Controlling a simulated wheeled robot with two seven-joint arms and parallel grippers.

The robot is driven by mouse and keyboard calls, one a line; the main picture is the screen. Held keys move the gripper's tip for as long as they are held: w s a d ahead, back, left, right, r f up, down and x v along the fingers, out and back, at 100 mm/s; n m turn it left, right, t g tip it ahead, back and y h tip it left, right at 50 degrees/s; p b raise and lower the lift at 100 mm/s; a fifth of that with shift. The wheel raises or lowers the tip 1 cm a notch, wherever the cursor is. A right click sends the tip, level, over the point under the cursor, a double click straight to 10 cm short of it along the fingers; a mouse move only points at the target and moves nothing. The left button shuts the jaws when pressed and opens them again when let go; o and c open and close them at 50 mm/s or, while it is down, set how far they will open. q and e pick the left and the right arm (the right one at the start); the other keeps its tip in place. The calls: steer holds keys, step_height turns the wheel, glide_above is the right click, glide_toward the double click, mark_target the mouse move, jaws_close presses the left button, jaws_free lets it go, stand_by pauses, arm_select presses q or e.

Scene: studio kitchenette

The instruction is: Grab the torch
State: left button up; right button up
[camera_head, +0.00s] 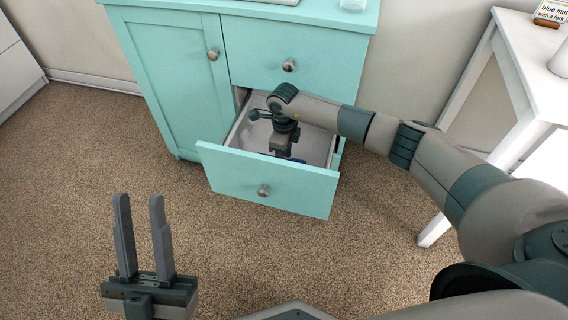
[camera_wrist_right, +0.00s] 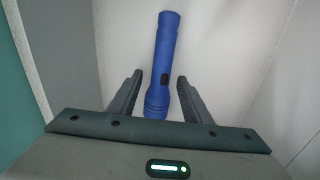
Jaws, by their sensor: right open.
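A blue torch (camera_wrist_right: 165,60) with a dark switch lies on the pale drawer floor in the right wrist view. Its wider end points toward my right gripper (camera_wrist_right: 157,85), whose two open fingers are on either side of that end, with gaps showing. In the head view my right arm reaches down into the open drawer (camera_head: 262,186), and the gripper and arm hide most of the torch; only a bit of blue shows below the wrist. My left gripper (camera_head: 139,225) is open and empty above the carpet at the lower left.
The drawer belongs to a turquoise cabinet (camera_head: 170,70), with a closed drawer (camera_head: 300,50) directly above. Drawer walls stand close around my right gripper. A white table (camera_head: 520,60) stands at the right. The carpet in front is clear.

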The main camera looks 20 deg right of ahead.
arm_select(q)
steer(key=shift+f, duration=0.1)
stand_by(0.3)
arm_select(e)
jaws_close()
